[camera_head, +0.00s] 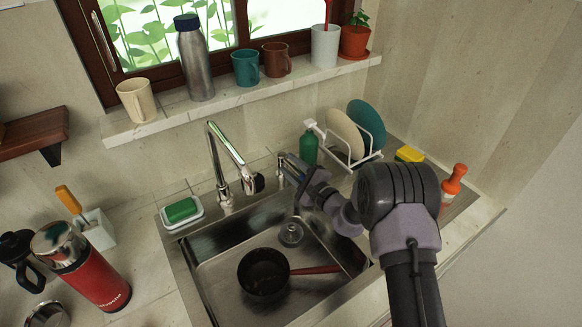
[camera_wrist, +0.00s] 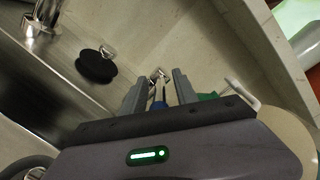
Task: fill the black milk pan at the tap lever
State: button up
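The black milk pan (camera_head: 264,273) sits upright on the sink floor, with its reddish-brown handle pointing right. It looks empty, and no water stream shows. The chrome tap (camera_head: 219,165) arches over the back of the sink, its spout to the left of the pan's drain side. My gripper (camera_head: 285,163) is at the sink's back edge, right of the tap. In the wrist view its fingers (camera_wrist: 158,82) are apart, with a small chrome piece, perhaps the tap lever (camera_wrist: 160,73), beyond or between the tips. Contact cannot be told.
The metal sink (camera_head: 210,274) has a drain strainer (camera_head: 290,234). A green sponge on a dish (camera_head: 197,217) lies left of the tap. A green bottle (camera_head: 309,149) and a plate rack (camera_head: 345,158) stand close behind my gripper. A red flask (camera_head: 91,273) stands left.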

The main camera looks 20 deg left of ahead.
grip_shut()
dwell(1.3)
